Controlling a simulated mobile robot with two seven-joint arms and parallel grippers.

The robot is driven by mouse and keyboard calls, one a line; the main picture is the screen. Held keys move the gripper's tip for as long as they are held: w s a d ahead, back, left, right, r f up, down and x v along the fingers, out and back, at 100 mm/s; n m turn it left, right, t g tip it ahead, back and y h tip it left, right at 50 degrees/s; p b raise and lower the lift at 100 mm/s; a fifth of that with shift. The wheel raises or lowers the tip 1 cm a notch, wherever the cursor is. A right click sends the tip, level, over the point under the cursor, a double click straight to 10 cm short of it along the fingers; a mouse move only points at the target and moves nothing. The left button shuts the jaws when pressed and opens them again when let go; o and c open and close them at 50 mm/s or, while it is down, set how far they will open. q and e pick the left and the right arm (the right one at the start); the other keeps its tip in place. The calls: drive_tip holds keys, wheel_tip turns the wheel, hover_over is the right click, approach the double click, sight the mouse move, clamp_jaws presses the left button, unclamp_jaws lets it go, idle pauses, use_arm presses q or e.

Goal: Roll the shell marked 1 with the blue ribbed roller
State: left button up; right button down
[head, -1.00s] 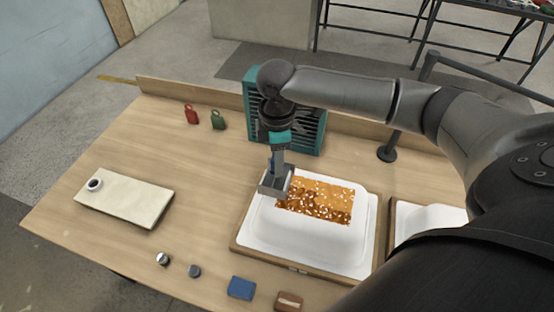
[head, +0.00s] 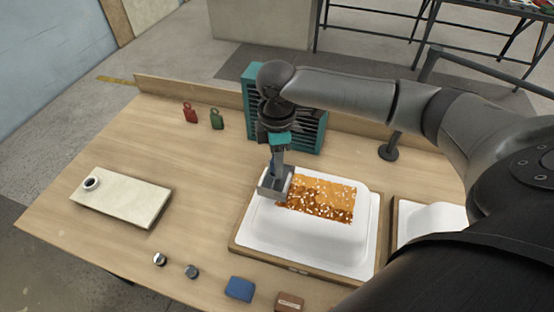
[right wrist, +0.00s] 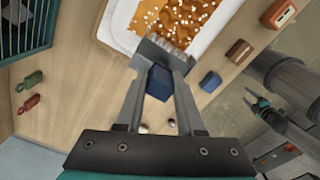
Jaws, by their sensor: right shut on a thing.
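My right gripper (head: 277,168) is shut on a blue handle (right wrist: 158,82) of a tool with a grey head (head: 275,184). The grey, ribbed-looking head also shows in the right wrist view (right wrist: 166,52). It is at the left end of an orange-brown patch (head: 322,197) with white flecks, on a white bathtub shell (head: 310,231). I cannot tell whether the head touches the shell. A second white shell (head: 432,221) is partly hidden by my arm at the right. No number is readable on either shell.
A teal slatted box (head: 307,133) stands behind the shell. Red (head: 190,113) and green (head: 217,119) tagged items are at the back left. A pale board (head: 122,199) with a small cup lies left. Two knobs, a blue block (head: 240,288) and a brown block (head: 289,302) line the front.

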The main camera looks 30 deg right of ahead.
sight(286, 181)
drive_tip(key=shift+f+b, duration=0.35)
drive_tip(key=shift+f, duration=1.05)
drive_tip(key=shift+f+p, duration=0.1)
drive_tip(key=shift+p, duration=0.5)
idle(1.6)
drive_tip(key=shift+s, duration=0.1)
drive_tip(key=shift+s+d+p, duration=0.65)
drive_tip(key=shift+s+p, duration=0.15)
drive_tip(key=shift+p, duration=0.35)
drive_tip(key=shift+s+d+p, duration=0.95)
drive_tip(key=shift+s+p, duration=0.1)
drive_tip(key=shift+p, duration=0.15)
drive_tip(key=shift+s+d+p, duration=0.7)
drive_tip(key=shift+s+p, duration=0.05)
drive_tip(key=shift+s, duration=0.05)
